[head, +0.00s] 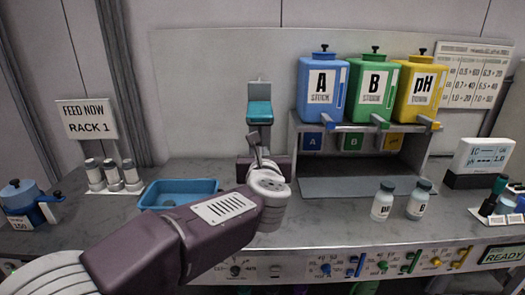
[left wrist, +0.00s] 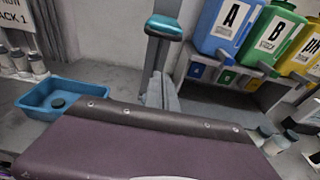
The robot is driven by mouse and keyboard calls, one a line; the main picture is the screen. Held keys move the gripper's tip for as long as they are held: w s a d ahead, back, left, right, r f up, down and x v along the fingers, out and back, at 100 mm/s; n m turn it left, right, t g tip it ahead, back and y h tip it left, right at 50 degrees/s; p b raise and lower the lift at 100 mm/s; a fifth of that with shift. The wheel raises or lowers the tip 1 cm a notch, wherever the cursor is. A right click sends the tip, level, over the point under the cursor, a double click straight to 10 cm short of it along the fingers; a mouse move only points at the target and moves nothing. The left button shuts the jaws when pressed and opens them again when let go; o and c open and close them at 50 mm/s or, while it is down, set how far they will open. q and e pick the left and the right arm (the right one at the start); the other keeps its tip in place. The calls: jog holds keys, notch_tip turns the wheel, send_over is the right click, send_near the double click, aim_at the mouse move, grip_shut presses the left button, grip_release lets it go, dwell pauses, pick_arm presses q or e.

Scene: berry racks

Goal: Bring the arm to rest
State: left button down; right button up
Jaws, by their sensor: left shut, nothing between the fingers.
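My left arm reaches in from the lower left in the head view. Its gripper (head: 258,147) is raised above the bench, points toward the back wall and is shut with nothing in it. In the left wrist view the closed grey fingers (left wrist: 161,90) show behind my purple arm link, which covers much of the lower picture. Behind the gripper stands a grey post with a teal head (head: 260,112); it also shows in the left wrist view (left wrist: 164,27). I cannot tell the gap between fingers and post. My right gripper is in neither view.
A blue tray (head: 150,196) lies left of the gripper; the wrist view shows a dark round thing in it. Blue (head: 308,107), green (head: 391,90) and yellow (head: 402,112) tanks stand on a shelf to the right.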

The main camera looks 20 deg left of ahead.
pick_arm(q)
jog(key=shift+s, duration=0.15)
jog(key=a+r+g+y+p, duration=0.1)
jog(key=a+r+y+p, duration=0.1)
jog(key=a+p, duration=0.35)
jog(key=s+d+f+m+g+h+p, duration=0.1)
jog(key=s+f+m+g+h+p, duration=0.15)
jog(key=f+m, duration=0.55)
jog(key=s+d+f+m+g+h+p, duration=0.1)
jog(key=f+m+h, duration=0.2)
jog(key=f+m, duration=0.5)
jog(key=s+f+m+g, duration=0.5)
jog(key=s+f+m, duration=0.1)
jog(key=s+m, duration=0.4)
jog(key=s+d+f+m+g+h, duration=0.1)
jog(key=s+f+m+g, duration=0.3)
jog(key=s+m, duration=0.6)
notch_tip(320, 180, down, 2)
jog(key=m, duration=0.3)
jog(key=shift+s+d+f+g, duration=0.15)
jog(key=shift+s+g, duration=0.1)
jog(key=shift+g, duration=0.1)
